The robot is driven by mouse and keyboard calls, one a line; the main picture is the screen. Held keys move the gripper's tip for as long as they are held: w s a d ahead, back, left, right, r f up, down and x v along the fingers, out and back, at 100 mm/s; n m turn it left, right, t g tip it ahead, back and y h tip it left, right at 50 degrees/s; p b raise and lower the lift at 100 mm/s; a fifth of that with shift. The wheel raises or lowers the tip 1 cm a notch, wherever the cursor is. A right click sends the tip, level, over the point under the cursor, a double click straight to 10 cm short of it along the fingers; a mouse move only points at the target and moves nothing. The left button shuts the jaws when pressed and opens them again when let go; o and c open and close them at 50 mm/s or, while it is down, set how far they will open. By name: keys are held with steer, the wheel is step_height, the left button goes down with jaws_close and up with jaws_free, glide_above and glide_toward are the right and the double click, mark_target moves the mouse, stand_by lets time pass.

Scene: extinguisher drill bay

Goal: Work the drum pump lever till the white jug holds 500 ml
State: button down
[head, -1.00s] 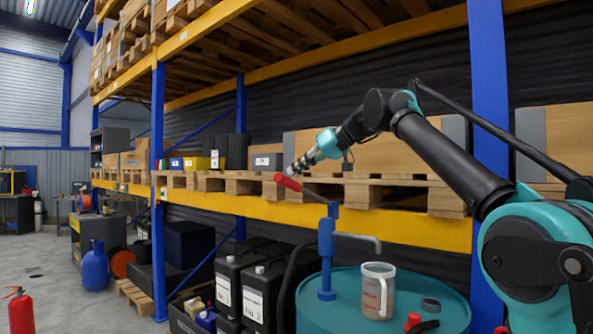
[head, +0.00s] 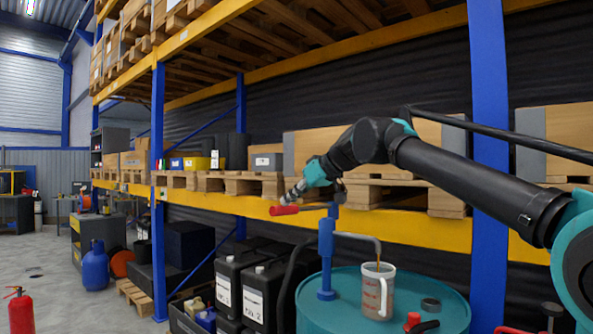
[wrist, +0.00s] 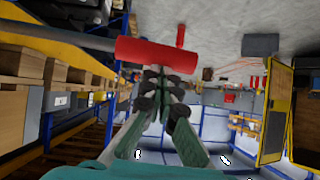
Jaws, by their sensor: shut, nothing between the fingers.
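The blue drum pump (head: 326,255) stands on a teal drum (head: 343,309). Its lever ends in a red grip (head: 284,210) and now lies nearly level. The white jug (head: 379,303) stands upright on the drum under the grey spout (head: 361,238). A thin brown stream falls from the spout into the jug, which shows brownish contents; I cannot read the level. My gripper (head: 290,197) is shut and empty, just above the red grip. In the wrist view, the shut fingertips (wrist: 163,74) are right against or very near the red grip (wrist: 157,54).
A dark cap-like ring (head: 430,305) and a red-topped fitting (head: 413,320) are on the drum. Behind is a pallet rack with a yellow beam (head: 430,231). Black canisters (head: 266,293) stand left of the drum. Floor at far left is open, with a red extinguisher (head: 20,312).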

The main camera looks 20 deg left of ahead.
step_height(320, 180, down, 9)
steer(key=n+t, duration=0.2)
steer(key=shift+s+h, duration=0.25)
steer(key=shift+h, duration=0.15)
steer(key=shift+d, duration=0.1)
stand_by(0.3)
steer(key=s+d+r, duration=0.5)
steer(key=d+r, duration=0.2)
steer(key=r, duration=0.3)
steer(key=shift+s+d, duration=0.15)
steer(key=shift+s, duration=0.1)
stand_by(1.4)
